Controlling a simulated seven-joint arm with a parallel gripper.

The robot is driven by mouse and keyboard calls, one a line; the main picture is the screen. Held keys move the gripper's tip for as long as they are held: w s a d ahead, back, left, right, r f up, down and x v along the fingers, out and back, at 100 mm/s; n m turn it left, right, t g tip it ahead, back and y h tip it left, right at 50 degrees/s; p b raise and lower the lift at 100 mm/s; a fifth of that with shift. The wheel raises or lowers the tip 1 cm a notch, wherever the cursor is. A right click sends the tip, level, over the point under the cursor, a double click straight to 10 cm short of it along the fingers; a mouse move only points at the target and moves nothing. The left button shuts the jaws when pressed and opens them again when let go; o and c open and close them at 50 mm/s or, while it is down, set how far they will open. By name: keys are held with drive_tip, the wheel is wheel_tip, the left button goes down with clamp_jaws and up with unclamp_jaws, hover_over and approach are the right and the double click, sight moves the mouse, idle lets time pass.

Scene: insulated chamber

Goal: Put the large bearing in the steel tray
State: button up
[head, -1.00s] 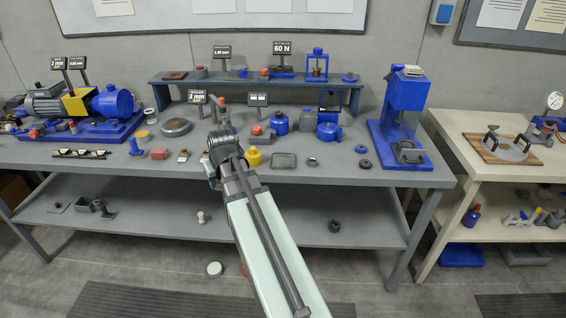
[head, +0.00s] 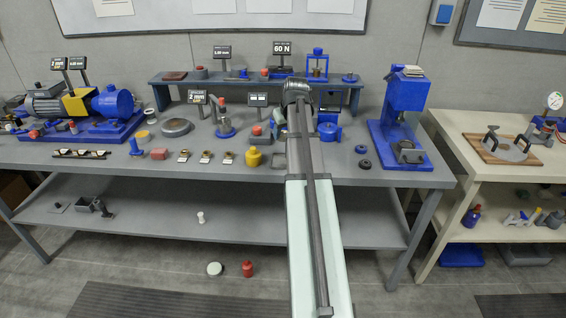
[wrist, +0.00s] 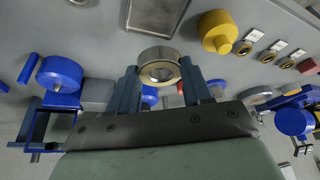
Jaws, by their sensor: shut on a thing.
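My gripper (wrist: 159,72) is shut on the large bearing (wrist: 158,54), a thick shiny steel ring held between the two fingertips in the wrist view. The bearing appears held up above the bench. The steel tray (wrist: 155,14), a shallow grey rectangle, lies on the bench just beyond the bearing in the wrist view, partly cut off by the top edge. In the head view only the left part of the tray (head: 278,160) shows beside my arm. My arm hides the gripper tips and the bearing there.
A yellow pot (head: 253,158) stands left of the tray. Small labelled brass parts (head: 205,156) sit farther left. A raised shelf (head: 200,82) runs along the back. A smaller ring (wrist: 80,2) lies near the tray.

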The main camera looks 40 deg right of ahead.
sight(282, 161)
drive_tip(key=shift+a+f, duration=0.1)
drive_tip(key=shift+f, duration=4.95)
drive_tip(key=shift+f, duration=0.15)
drive_tip(key=o, duration=0.9)
drive_tip(key=v, duration=1.2)
drive_tip(key=shift+s, duration=0.1)
